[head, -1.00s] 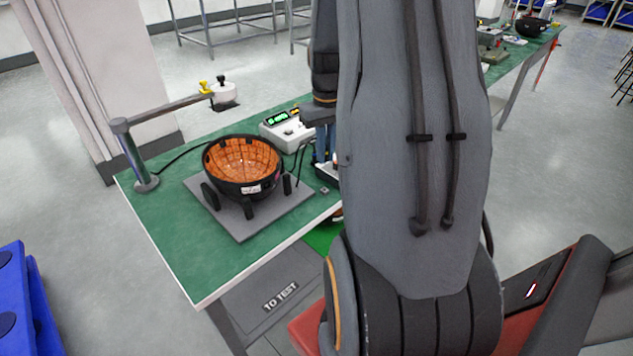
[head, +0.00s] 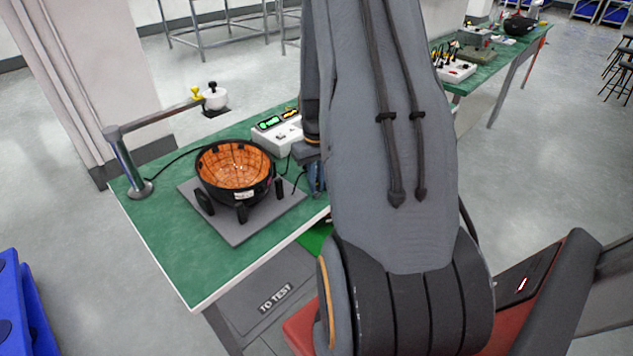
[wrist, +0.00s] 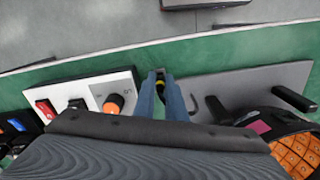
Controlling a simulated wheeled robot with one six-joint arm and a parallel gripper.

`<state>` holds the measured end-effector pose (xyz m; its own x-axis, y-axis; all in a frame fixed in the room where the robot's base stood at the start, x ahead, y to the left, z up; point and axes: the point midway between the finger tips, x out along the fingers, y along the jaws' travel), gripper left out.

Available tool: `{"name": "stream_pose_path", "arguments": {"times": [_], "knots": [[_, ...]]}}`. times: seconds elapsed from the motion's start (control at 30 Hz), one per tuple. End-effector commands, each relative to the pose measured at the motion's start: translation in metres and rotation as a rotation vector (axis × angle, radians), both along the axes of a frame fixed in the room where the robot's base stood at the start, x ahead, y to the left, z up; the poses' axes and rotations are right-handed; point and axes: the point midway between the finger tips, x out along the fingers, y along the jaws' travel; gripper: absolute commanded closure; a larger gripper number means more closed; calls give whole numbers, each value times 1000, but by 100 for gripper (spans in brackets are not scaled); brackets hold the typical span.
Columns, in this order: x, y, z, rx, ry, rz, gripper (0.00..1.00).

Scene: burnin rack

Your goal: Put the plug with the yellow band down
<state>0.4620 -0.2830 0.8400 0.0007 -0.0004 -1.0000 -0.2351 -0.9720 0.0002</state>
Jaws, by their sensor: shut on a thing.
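My gripper (wrist: 166,98) shows its two blue fingers in the wrist view, close together over the green bench. A small dark plug with a yellow band (wrist: 160,86) shows between the fingertips, mostly hidden by them. I cannot tell whether it touches the bench. The fingers are between a white box with knobs (wrist: 120,85) on the left and a grey plate (wrist: 240,82) on the right. In the head view the fingers (head: 316,178) show only partly, beside my arm, right of the black bowl-shaped fixture.
The black fixture with an orange tiled inside (head: 238,170) stands on the grey plate (head: 235,232). A white box with lit displays (head: 282,130) is behind it. A post with a horizontal arm (head: 125,165) stands at the bench's left. The front-left green bench top (head: 185,265) is clear.

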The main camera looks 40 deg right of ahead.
Motion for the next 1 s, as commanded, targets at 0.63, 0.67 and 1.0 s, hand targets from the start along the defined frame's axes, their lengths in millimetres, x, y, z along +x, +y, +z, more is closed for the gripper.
{"name": "stream_pose_path", "arguments": {"times": [0.63,0.67,1.0], "knots": [[0,0,-13,0,1,0,86],[0,0,-13,1,1,0,81],[0,4,-14,4,4,4,70]]}}
